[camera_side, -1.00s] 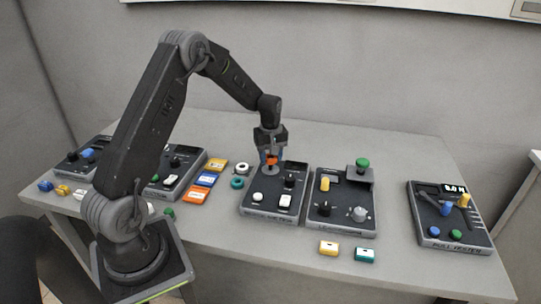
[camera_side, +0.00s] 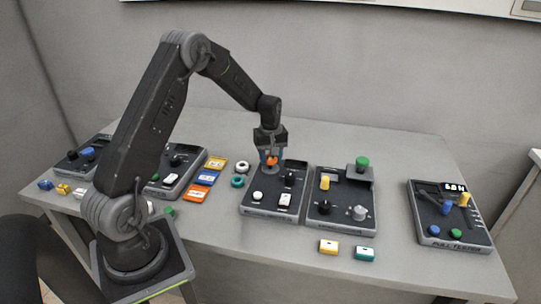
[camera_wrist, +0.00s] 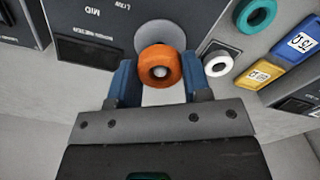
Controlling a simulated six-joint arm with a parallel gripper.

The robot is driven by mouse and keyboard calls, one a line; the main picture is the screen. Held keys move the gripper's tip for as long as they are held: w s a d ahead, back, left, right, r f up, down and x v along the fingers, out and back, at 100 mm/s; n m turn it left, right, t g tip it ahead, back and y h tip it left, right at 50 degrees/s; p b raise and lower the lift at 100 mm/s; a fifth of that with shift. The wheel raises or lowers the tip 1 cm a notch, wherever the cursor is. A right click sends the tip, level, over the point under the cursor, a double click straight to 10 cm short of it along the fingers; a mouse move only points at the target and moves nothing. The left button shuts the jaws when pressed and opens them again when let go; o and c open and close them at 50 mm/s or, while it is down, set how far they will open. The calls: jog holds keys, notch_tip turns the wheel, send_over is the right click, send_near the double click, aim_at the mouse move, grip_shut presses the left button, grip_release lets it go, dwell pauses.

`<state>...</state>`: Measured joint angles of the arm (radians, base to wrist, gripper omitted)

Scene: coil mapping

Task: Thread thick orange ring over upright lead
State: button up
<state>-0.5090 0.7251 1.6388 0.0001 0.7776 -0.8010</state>
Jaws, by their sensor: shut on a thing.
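The thick orange ring (camera_wrist: 149,58) is between the two blue fingertips of my gripper (camera_wrist: 160,82) in the wrist view, and the jaws are shut on it. A pale grey round tip shows inside the ring's hole; it looks like the end of the upright lead (camera_wrist: 160,72), but how deep it sits cannot be told. In the side view my gripper (camera_side: 270,158) points down with the ring (camera_side: 271,160) just above a round grey base (camera_side: 270,170) at the back left of a dark device (camera_side: 272,208). The lead's lower part is hidden there.
A white ring (camera_side: 242,167) and a teal ring (camera_side: 237,182) lie left of the device. Yellow, blue and orange blocks (camera_side: 205,179) lie further left. A second device (camera_side: 342,205) stands close on the right, the pull tester (camera_side: 449,220) at far right.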

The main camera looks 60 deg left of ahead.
jog(key=shift+f, duration=0.2)
dwell(0.6)
jog(key=o, duration=1)
jog(key=shift+o, duration=0.3)
jog(key=o, duration=0.4)
jog(key=shift+r, duration=3.5)
